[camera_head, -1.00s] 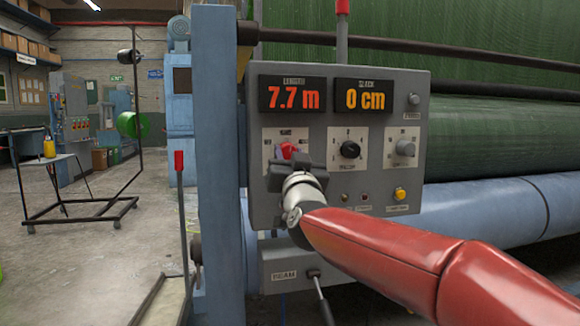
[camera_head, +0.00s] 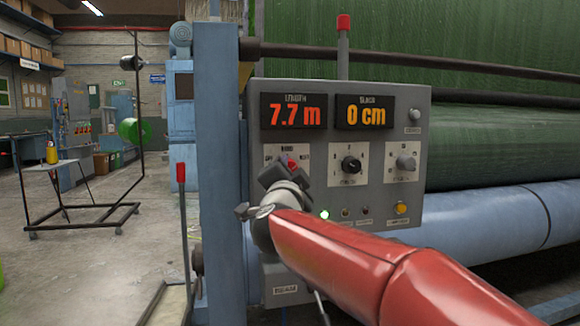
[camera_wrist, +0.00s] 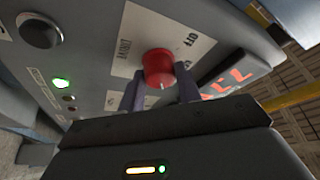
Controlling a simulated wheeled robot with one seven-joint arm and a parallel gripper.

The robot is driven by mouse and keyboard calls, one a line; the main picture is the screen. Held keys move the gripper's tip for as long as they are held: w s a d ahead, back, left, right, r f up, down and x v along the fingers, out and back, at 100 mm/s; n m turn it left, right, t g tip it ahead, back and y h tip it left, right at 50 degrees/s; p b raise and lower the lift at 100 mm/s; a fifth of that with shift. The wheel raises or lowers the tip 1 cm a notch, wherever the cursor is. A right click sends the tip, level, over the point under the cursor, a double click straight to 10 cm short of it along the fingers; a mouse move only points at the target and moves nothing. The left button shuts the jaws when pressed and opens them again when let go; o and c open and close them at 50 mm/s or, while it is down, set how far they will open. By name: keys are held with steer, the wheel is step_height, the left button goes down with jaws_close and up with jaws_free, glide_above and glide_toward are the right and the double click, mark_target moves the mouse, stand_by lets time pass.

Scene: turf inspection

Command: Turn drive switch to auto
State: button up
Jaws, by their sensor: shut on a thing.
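The drive switch is a red rotary knob (camera_head: 292,163) on a white plate at the left of the grey control panel (camera_head: 335,205). It also shows in the wrist view as a red knob (camera_wrist: 158,68) between my two fingers. My gripper (camera_head: 282,172) is shut on the knob and tilted in the head view. In the wrist view the plate beside the knob reads OFF and another partly seen word. My gripper hides part of the plate in the head view, and the knob's exact pointing is hard to read. A green lamp (camera_head: 325,215) is lit below the plate.
Displays above the switch read 7.7 m (camera_head: 294,116) and 0 cm (camera_head: 365,112). A black knob (camera_head: 351,165), a grey knob (camera_head: 405,162) and a yellow button (camera_head: 401,208) lie to the right. A blue post (camera_head: 216,180) stands close left. Green turf rolls fill the background.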

steer(key=shift+m, duration=0.6)
steer(key=o, duration=1)
steer(key=shift+c, duration=0.2)
steer(key=b+v, duration=0.1)
steer(key=v, duration=0.6)
steer(key=shift+s, duration=0.4)
steer(key=shift+a, duration=0.15)
